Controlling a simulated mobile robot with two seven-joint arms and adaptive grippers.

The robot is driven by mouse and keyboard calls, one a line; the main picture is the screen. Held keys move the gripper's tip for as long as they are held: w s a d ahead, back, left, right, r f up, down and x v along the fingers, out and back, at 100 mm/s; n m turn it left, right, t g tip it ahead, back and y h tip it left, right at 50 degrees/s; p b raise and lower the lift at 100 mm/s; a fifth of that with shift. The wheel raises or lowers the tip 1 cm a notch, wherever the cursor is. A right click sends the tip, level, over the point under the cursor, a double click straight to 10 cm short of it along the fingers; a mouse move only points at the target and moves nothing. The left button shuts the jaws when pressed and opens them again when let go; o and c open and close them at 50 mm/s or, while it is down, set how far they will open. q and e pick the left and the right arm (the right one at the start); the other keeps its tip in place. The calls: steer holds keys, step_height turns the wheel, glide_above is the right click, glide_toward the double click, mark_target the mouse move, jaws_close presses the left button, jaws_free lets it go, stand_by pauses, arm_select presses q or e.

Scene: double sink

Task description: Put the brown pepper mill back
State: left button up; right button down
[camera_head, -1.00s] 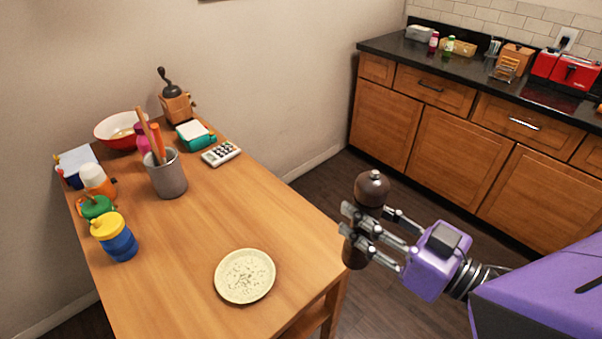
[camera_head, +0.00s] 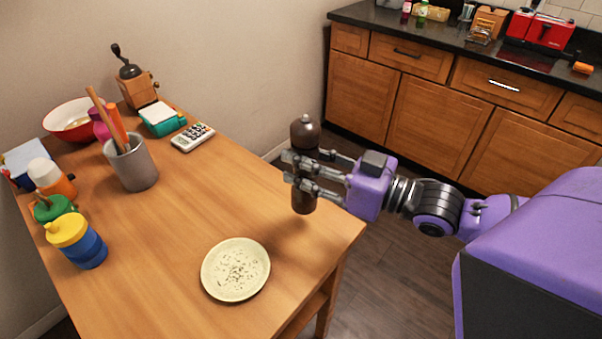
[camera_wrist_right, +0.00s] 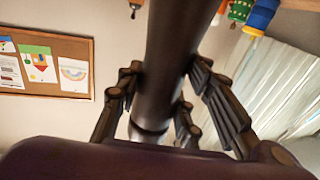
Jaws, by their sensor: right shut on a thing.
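The brown pepper mill (camera_head: 305,133) is upright in my right gripper (camera_head: 300,174), whose fingers are shut around its middle. The mill's foot appears over the right edge of the wooden table (camera_head: 215,200), to the right of and behind the speckled plate; whether it touches the tabletop I cannot tell. In the right wrist view the mill (camera_wrist_right: 178,50) runs dark and large between the fingers. My left gripper is not in view.
The speckled plate (camera_head: 235,269) lies near the table's front right. A grey utensil crock (camera_head: 133,167), a calculator (camera_head: 193,137), a coffee grinder (camera_head: 136,86), a red-rimmed bowl (camera_head: 72,120) and a yellow-and-blue cup (camera_head: 77,241) stand left and back. The table's middle is clear.

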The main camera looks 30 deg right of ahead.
mark_target(300, 175)
steer(key=shift+w+f, duration=0.5)
steer(key=shift+f, duration=0.05)
steer(key=shift+w+f, duration=0.5)
steer(key=shift+f, duration=0.15)
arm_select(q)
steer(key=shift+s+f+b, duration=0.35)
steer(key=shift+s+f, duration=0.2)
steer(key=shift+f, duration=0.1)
arm_select(e)
steer(key=shift+s+f, duration=0.1)
steer(key=shift+f, duration=1.3)
steer(key=shift+f, duration=0.2)
steer(key=c, duration=1.2)
jaws_free()
